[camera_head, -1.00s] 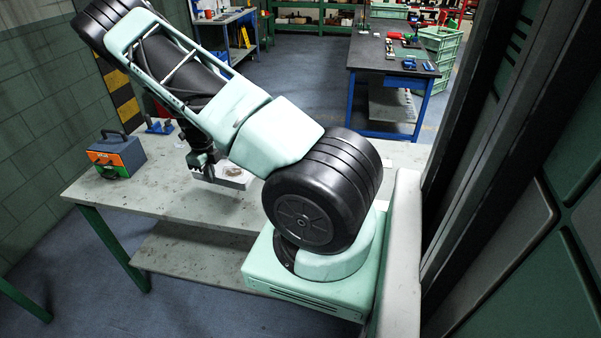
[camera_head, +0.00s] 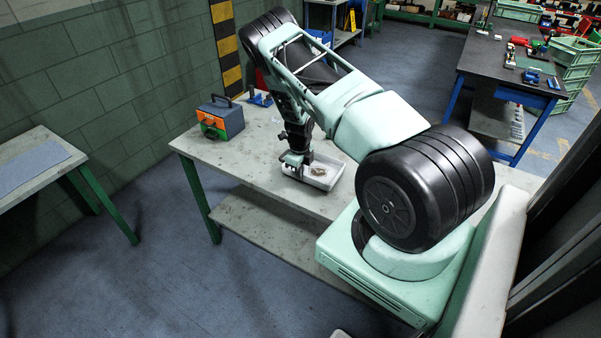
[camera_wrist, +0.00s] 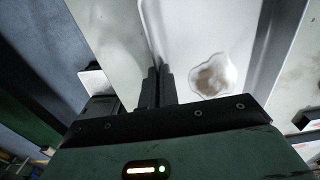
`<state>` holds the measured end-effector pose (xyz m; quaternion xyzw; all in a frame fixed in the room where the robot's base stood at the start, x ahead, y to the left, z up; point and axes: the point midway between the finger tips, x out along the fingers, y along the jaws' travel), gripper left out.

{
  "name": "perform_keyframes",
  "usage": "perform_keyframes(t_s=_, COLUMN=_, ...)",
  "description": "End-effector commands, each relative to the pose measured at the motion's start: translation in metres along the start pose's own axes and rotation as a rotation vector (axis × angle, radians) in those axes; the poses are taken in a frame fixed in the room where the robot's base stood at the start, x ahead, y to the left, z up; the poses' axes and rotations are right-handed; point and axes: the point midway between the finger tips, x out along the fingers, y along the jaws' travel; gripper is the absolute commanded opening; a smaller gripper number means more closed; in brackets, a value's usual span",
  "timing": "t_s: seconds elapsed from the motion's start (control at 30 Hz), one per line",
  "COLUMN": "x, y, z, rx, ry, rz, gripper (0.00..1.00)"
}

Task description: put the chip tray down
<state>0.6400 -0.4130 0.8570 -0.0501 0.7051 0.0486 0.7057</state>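The chip tray (camera_head: 322,178) is a shallow, pale, rectangular tray with a small brownish heap of chips (camera_wrist: 213,76) in it. In the head view it is over the near part of the grey workbench (camera_head: 233,160), level or nearly so. I cannot tell whether its underside touches the bench top. My gripper (camera_head: 293,161) points down at the tray's left side. In the wrist view my gripper's fingers (camera_wrist: 157,86) are close together on the tray's wall. The tray's far underside is hidden.
A blue and orange toolbox (camera_head: 220,118) stands on the bench to the left, with a blue item (camera_head: 260,99) behind it. Bare bench top lies between toolbox and tray. Another table (camera_head: 38,165) is at far left. A dark-topped bench (camera_head: 505,75) stands at the back right.

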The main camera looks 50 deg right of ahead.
Motion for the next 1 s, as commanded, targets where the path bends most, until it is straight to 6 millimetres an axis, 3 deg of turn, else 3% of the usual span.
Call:
perform_keyframes(t_s=0.13, x=0.011, y=-0.001, z=0.000, rx=0.001, ry=-0.001, rz=-0.001, gripper=0.00)
perform_keyframes(t_s=0.5, x=0.017, y=-0.001, z=0.000, rx=0.001, ry=-0.001, rz=-0.002, gripper=0.00)
perform_keyframes(t_s=0.6, x=0.016, y=0.000, z=0.000, rx=0.001, ry=-0.001, rz=-0.001, gripper=0.24)
perform_keyframes(t_s=1.0, x=0.010, y=0.000, z=0.001, rx=0.000, ry=-0.002, rz=-0.001, gripper=0.24)
